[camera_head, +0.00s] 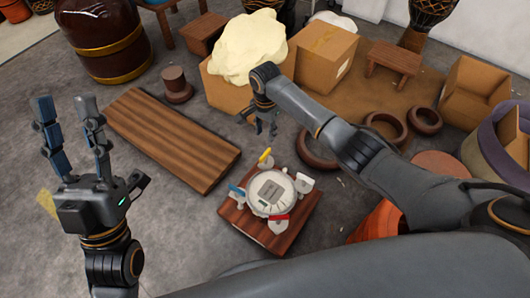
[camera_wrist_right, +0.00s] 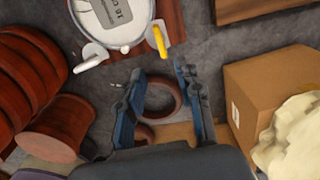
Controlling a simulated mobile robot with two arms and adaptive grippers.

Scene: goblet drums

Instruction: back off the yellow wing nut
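The yellow wing nut (camera_head: 265,156) stands on the far edge of a round white-topped device (camera_head: 268,193) on a small wooden stand (camera_head: 297,228). Blue (camera_head: 237,191), red (camera_head: 279,219) and white (camera_head: 304,182) wing nuts sit around its rim. My right gripper (camera_head: 263,125) hangs behind the yellow wing nut, apart from it. In the right wrist view, the yellow wing nut (camera_wrist_right: 160,41) lies beyond the fingertips of the right gripper (camera_wrist_right: 160,70), which are apart with nothing between them. My left gripper (camera_head: 67,110) is raised at the left, open and empty.
A slatted wooden board (camera_head: 170,138) lies left of the stand. Cardboard boxes (camera_head: 325,55) and a cream-coloured lump (camera_head: 248,47) are behind. Brown rings (camera_head: 385,125) lie on the floor to the right. Grey floor is bare between board and stand.

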